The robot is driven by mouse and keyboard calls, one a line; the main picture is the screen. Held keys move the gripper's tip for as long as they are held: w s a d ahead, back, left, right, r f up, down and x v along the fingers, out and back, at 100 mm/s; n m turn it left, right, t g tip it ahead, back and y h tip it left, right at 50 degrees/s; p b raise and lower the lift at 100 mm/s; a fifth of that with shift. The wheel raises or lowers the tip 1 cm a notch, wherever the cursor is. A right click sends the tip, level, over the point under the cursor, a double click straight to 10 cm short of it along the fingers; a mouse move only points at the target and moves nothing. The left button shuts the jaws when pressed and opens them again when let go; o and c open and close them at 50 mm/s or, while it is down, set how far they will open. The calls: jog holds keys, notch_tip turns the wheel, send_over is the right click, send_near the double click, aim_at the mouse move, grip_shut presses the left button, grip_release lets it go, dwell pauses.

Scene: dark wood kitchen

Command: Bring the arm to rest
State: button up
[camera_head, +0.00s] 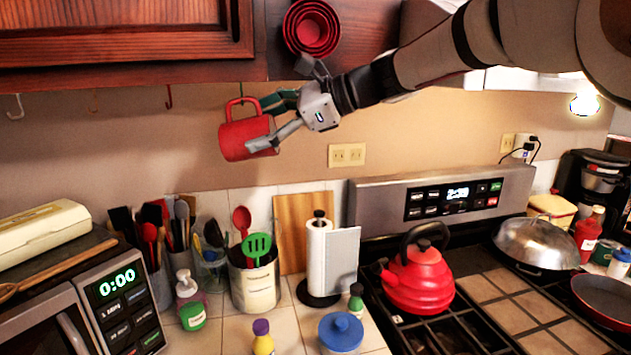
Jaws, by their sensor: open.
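A red mug (238,141) hangs by its handle from a hook under the dark wood cabinet, at upper centre. My gripper (274,122) is at the mug's right side, reaching in from the right. Its jaws are open. The lower finger lies across the front of the mug's right side; the other finger is higher and partly behind the mug's right edge. I cannot tell whether either finger touches the mug. My arm stretches from the upper right corner, high above the stove.
Empty hooks (169,97) hang left of the mug. Red nested cups (312,28) are on the cabinet just above my gripper. Below stand a utensil crock (254,284), a paper towel holder (319,262) and a red kettle (418,279). The wall area below the gripper is free.

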jog(key=w+d+f+m+t+h+b, duration=0.1)
jog(key=w+d+f+t+h+b, duration=0.15)
jog(key=f, duration=0.35)
jog(key=s+d+f+n+h+p, duration=0.1)
jog(key=s+d+f+n+h, duration=0.2)
jog(key=s+d+n, duration=0.2)
jog(key=s+d+f+n+h+p, duration=0.1)
jog(key=s+d+f+n+h, duration=0.2)
jog(key=s+d, duration=0.9)
jog(key=s+d+f+n+h+p, duration=0.1)
jog(key=s+d+f+n+h, duration=0.2)
jog(key=s, duration=1.4)
jog(key=d+n+h, duration=0.2)
jog(key=d+n, duration=0.3)
jog(key=d, duration=0.1)
jog(key=shift+f, duration=0.35)
